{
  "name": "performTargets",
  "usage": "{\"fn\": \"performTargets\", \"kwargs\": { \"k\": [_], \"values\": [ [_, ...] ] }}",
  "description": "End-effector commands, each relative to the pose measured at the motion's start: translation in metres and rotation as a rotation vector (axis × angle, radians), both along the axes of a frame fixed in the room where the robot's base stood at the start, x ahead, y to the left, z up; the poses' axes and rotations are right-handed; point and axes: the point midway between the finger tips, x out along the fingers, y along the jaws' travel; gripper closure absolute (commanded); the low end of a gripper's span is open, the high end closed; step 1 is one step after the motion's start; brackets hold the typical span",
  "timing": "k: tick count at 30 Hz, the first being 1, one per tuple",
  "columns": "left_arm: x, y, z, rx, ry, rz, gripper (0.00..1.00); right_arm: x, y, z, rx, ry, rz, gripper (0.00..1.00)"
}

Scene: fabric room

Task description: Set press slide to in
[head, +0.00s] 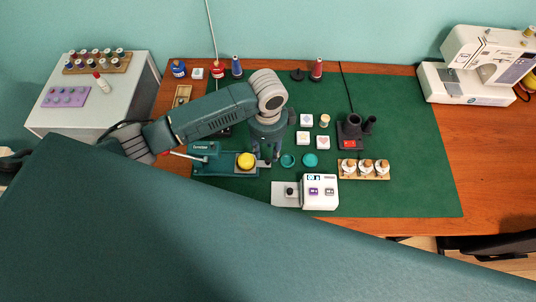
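A teal press (205,150) stands on the green mat, left of the mat's middle. It has a lever with a red end on its left and a low base running right. A round yellow piece (246,160) sits on that base, beside a grey metal part (264,166) at its right end. I cannot tell clearly how far the slide is in or out. My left gripper (265,156) points down just right of the yellow piece, over the base's right end. Its fingers look apart, with nothing seen between them. Whether they touch the slide cannot be told. My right gripper is not in view.
Two teal round dishes (309,160) lie right of the gripper. A white device with buttons (320,193) stands in front. White blocks (323,142), a black stand (350,132) and a wooden rack (363,171) are farther right. A sewing machine (485,60) stands far right.

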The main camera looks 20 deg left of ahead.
Motion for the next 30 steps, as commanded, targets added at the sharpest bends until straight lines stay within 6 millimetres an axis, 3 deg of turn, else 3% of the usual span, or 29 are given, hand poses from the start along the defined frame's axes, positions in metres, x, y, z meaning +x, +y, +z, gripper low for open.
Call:
{"fn": "performTargets", "kwargs": {
  "k": [4,9,13,21,27,30],
  "values": [
    [-0.001,0.0,-0.027,0.002,0.004,0.001,0.65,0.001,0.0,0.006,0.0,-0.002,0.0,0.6],
    [-0.001,0.0,-0.049,0.001,0.001,0.0,0.65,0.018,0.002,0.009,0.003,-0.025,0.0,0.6],
    [0.0,0.0,-0.057,0.001,0.0,0.0,0.65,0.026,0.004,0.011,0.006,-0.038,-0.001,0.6],
    [0.0,0.0,-0.058,0.0,-0.002,0.0,0.65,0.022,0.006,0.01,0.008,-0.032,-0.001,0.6],
    [0.0,0.0,-0.058,0.0,-0.002,0.0,1.0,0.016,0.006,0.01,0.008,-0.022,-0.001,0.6],
    [0.0,0.0,-0.058,0.0,-0.002,0.0,1.0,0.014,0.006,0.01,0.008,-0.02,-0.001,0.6]
  ]
}}
